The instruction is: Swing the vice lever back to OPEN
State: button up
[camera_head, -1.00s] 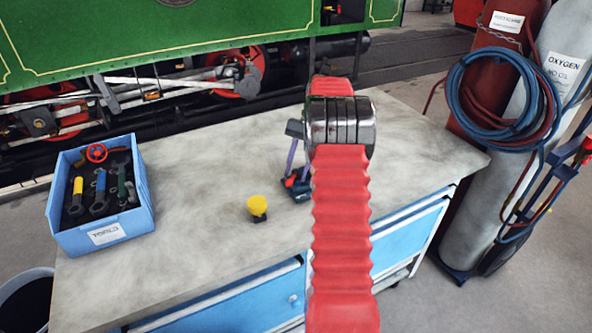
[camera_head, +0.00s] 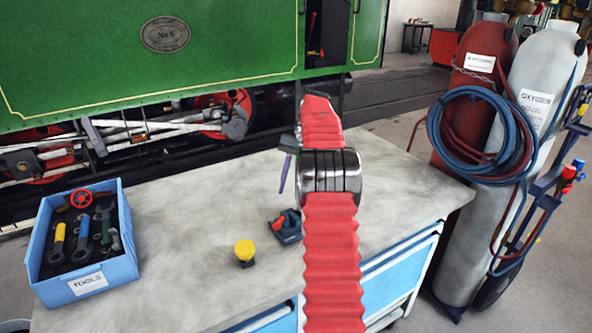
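A small dark blue-grey device with a red part (camera_head: 286,226), which looks like the vice, sits on the grey workbench (camera_head: 190,205) just left of my red arm. I cannot make out its lever or which way it points. My gripper (camera_head: 284,174) shows only in part: a grey piece and one thin purple finger pointing down, left of my arm's metal joint. The finger's tip appears above the device and apart from it. The other finger is hidden behind my arm, so its opening does not show.
A yellow knob on a dark base (camera_head: 245,252) stands left of the device. A blue TOOLS bin (camera_head: 84,243) sits at the bench's left end. Gas cylinders (camera_head: 500,160) with coiled hoses stand right of the bench. The bench middle is clear.

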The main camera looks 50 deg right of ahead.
jog(key=shift+v, duration=2.7)
jog(key=s+a+r+h, duration=0.1)
jog(key=s+a+r, duration=0.1)
jog(key=a+r, duration=0.5)
notch_tip(320, 180, down, 6)
jog(key=s+m+t+h, duration=0.1)
jog(key=m+t+h, duration=0.1)
jog(key=h, duration=0.1)
jog(key=shift+s+d+t, duration=0.15)
jog(key=shift+s+t, duration=0.15)
jog(key=shift+s, duration=0.1)
